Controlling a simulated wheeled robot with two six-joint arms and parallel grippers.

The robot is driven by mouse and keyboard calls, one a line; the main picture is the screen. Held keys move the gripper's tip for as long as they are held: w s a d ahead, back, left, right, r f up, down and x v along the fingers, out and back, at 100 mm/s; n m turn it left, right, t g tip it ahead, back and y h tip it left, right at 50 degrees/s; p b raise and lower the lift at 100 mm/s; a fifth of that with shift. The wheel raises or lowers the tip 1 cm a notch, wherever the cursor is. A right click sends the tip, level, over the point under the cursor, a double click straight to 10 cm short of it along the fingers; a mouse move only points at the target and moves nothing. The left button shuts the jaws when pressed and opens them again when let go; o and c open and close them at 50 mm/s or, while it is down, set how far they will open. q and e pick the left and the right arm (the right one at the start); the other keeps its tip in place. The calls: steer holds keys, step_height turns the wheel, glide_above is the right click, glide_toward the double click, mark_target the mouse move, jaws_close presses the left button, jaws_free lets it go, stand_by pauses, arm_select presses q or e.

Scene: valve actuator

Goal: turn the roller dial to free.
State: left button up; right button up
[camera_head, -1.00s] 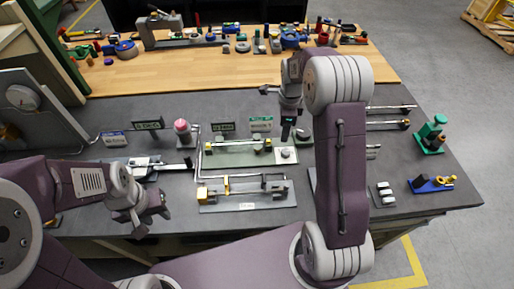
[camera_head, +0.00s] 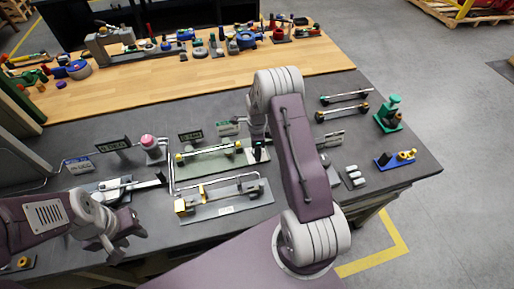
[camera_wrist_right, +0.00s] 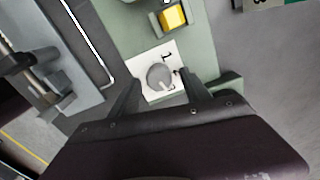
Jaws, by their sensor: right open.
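The roller dial (camera_wrist_right: 160,77) is a round grey knob with a pale pointer mark on a white square plate, at the end of a green panel (camera_wrist_right: 205,50). My right gripper (camera_wrist_right: 158,87) is open, with one finger on each side of the dial in the right wrist view. I cannot tell whether the fingers touch it. In the head view my right gripper (camera_head: 258,150) is over the right end of the green panel (camera_head: 215,162) and mostly hides the dial. My left gripper (camera_head: 125,243) appears open and empty near the bench's front left edge.
A yellow block (camera_wrist_right: 173,17) sits on the panel near the dial. A grey plate with a metal rod assembly (camera_head: 222,198) lies in front of the panel. A pink-topped button (camera_head: 149,142) stands to the left. Small sign stands (camera_head: 113,146) line the back.

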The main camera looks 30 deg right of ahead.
steer(key=shift+a, duration=0.1)
jaws_close()
